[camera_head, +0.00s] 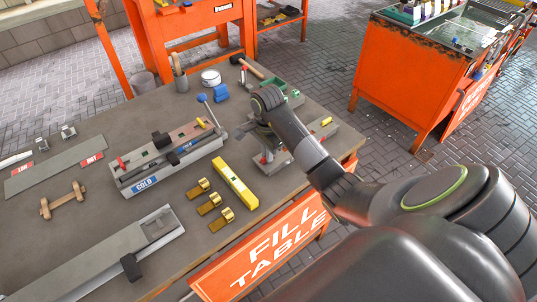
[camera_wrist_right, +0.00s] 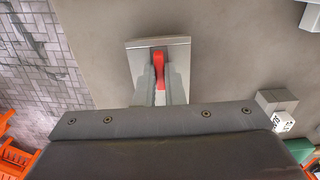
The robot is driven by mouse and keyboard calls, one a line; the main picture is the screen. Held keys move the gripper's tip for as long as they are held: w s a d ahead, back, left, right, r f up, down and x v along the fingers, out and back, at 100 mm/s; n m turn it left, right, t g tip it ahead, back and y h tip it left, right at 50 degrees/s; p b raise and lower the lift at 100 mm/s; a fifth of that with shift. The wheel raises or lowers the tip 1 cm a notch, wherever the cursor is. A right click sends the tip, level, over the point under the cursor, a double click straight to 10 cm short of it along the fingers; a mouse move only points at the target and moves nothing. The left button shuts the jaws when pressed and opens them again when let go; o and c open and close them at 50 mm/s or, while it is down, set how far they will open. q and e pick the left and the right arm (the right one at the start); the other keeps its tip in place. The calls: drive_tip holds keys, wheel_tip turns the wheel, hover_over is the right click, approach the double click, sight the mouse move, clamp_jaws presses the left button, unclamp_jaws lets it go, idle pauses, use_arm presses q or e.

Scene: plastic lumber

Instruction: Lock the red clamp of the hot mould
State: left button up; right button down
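The red clamp (camera_wrist_right: 159,68) shows in the wrist view as a red lever on a pale metal piece (camera_wrist_right: 177,48), just beyond the dark body of my right gripper. In the head view, my right gripper (camera_head: 258,128) reaches over a grey metal fixture (camera_head: 272,163) with a small red part (camera_head: 263,159). I cannot tell for sure that this fixture is the hot mould, as my arm covers much of it. The fingertips are not clear, so I cannot tell their opening or any contact with the clamp. My left gripper is not in view.
A mould labelled COLD (camera_head: 150,176) stands left of my right gripper. A yellow level (camera_head: 235,185) and brass pieces (camera_head: 210,204) lie in front of it. A long grey mould (camera_head: 100,262) lies front left. A mallet (camera_head: 246,66) and green box (camera_head: 294,98) are behind.

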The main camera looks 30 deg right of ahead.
drive_tip(key=m, duration=0.5)
idle(0.3)
drive_tip(key=m+p, duration=0.1)
drive_tip(key=m, duration=0.3)
drive_tip(key=shift+m, duration=0.4)
